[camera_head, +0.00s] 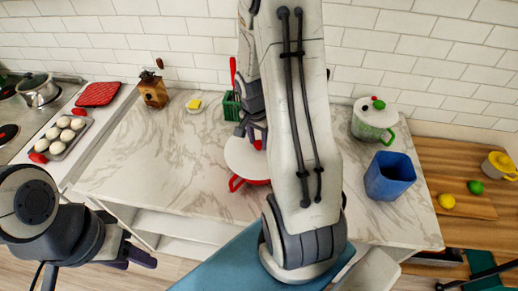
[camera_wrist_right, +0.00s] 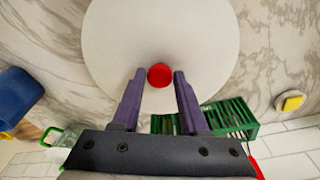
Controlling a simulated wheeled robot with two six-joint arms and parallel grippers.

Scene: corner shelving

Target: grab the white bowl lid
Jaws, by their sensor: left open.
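The white bowl lid (camera_head: 241,155) is round with a red knob and sits on a red-handled pot or bowl (camera_head: 236,184) on the counter, partly hidden by my right arm. The lid (camera_wrist_right: 160,25) fills the top of the right wrist view, its red knob (camera_wrist_right: 160,75) between the fingertips. My right gripper (camera_wrist_right: 159,71) points at the lid with its fingers apart on either side of the knob. I see no clear grip on the knob. My left gripper (camera_head: 140,258) is open and empty at the lower left, away from the lid.
A green basket (camera_head: 231,106) stands behind the lid. A blue container (camera_head: 390,176) and a green-handled pot with a white lid (camera_head: 374,121) are to the right. A wooden block (camera_head: 153,92) and yellow sponge (camera_head: 195,104) are at the back left. The counter left of the lid is clear.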

